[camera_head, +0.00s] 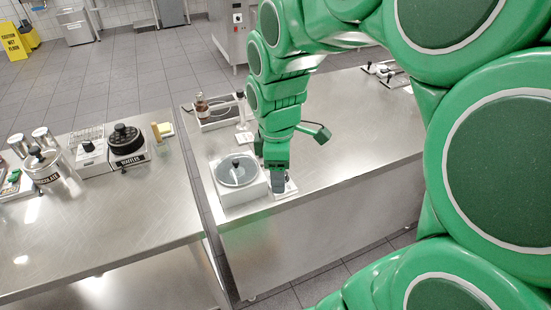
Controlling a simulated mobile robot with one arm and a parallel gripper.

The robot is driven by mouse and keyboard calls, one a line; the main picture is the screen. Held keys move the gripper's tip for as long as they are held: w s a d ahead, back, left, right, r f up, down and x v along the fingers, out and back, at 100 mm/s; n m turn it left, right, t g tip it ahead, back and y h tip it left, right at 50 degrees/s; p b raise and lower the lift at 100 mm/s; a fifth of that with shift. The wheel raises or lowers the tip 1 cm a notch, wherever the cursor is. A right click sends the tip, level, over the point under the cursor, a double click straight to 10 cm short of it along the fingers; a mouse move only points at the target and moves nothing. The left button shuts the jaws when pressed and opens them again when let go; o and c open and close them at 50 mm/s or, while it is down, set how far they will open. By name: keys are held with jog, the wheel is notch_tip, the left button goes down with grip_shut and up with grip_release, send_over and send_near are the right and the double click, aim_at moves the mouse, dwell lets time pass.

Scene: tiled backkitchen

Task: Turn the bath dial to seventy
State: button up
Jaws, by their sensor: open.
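A white square bath unit (226,194) with a round, dark-knobbed lid (237,171) stands at the left front end of the right-hand steel counter. A small light panel (291,188) sits beside it on the right, partly behind my gripper. My green arm comes in from the right, and my gripper (279,190) points down over this panel, just right of the bath. It is open; its fingertips are small and dark. I cannot see the dial, its numbers or its pointer clearly, and cannot tell whether the gripper touches it.
The right counter's middle (350,130) is clear. The left counter holds a waffle maker (128,148), canisters and a pot, across a narrow gap.

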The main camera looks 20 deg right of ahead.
jog(key=w+d+f+n, duration=0.1)
jog(key=w+d+n, duration=0.1)
jog(key=w, duration=0.1)
jog(key=w+d+f+n, duration=0.2)
jog(key=w+n, duration=0.1)
jog(key=w, duration=0.1)
jog(key=w+d+f+n, duration=0.1)
jog(key=w+d+n, duration=0.1)
jog(key=w, duration=0.1)
jog(key=shift+w+d+f+n+t, duration=0.2)
jog(key=shift+n+t, duration=0.1)
jog(key=shift+t, duration=0.1)
jog(key=shift+f, duration=3.8)
grip_shut()
